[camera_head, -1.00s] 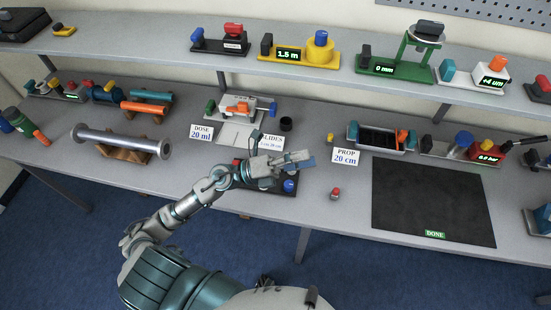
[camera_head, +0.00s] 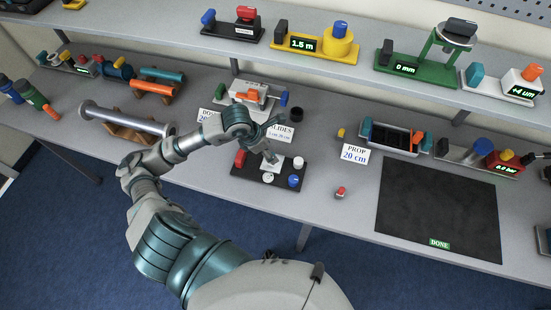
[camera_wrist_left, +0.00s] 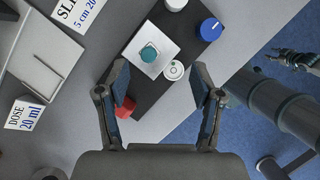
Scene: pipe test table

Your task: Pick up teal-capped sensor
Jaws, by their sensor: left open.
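The teal-capped sensor (camera_wrist_left: 149,53) stands on a white square plate (camera_wrist_left: 137,66) on a black board (camera_wrist_left: 196,45) in the left wrist view. My left gripper (camera_wrist_left: 162,84) is open and empty, its two fingers apart just short of the sensor. The sensor lies ahead, slightly left of the middle between the fingertips. In the head view my left gripper (camera_head: 270,138) is above the black board (camera_head: 244,176), pointing down, and partly covers the plate, so the teal cap is not clear there. A dark part of what looks like my right gripper (camera_wrist_left: 296,58) shows at the wrist view's right edge.
A red block (camera_wrist_left: 182,98), a pale disc (camera_wrist_left: 173,70) and a blue knob (camera_wrist_left: 210,29) crowd the sensor. The "SLIDES" card (camera_head: 281,132) stands behind. A small red-topped piece (camera_head: 340,192) and a black mat (camera_head: 438,205) lie to the right.

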